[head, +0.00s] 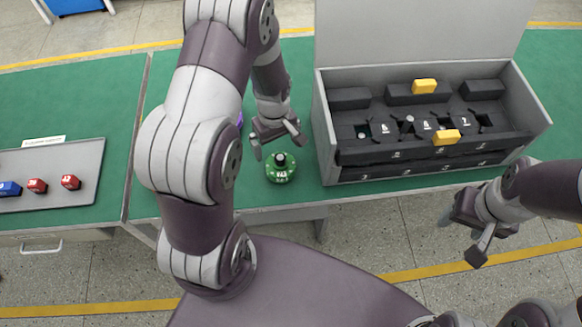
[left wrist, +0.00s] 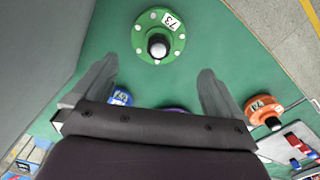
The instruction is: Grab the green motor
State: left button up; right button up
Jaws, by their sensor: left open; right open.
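The green motor (head: 281,168) is a round disc with a dark central shaft and a white number label. It lies on the green table top, left of the grey box. My left gripper (head: 277,146) is just above and behind it, open and empty. In the left wrist view the green motor (left wrist: 159,38) lies ahead of the two spread fingers, roughly centred between them. My right gripper (head: 463,232) is open and empty, in front of the table at the right, over the floor.
The grey box (head: 327,140) with black slots and yellow blocks (head: 424,86) stands right of the motor. A purple part (head: 239,119) is partly hidden behind my left arm. In the wrist view, blue (left wrist: 121,97) and orange (left wrist: 264,110) motors lie nearby. A grey tray (head: 88,156) holds small coloured parts.

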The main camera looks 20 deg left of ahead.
aim_at(281, 165)
pick_arm(q)
jog(key=f, duration=0.3)
jog(key=f+p, duration=0.1)
jog(key=f, duration=0.2)
jog(key=d+f, duration=0.1)
jog(key=f, duration=0.3)
jog(key=shift+s+d+p, duration=0.1)
jog(key=shift+s+p, duration=0.05)
jog(key=shift+p, duration=0.25)
jog(key=c, duration=1.4)
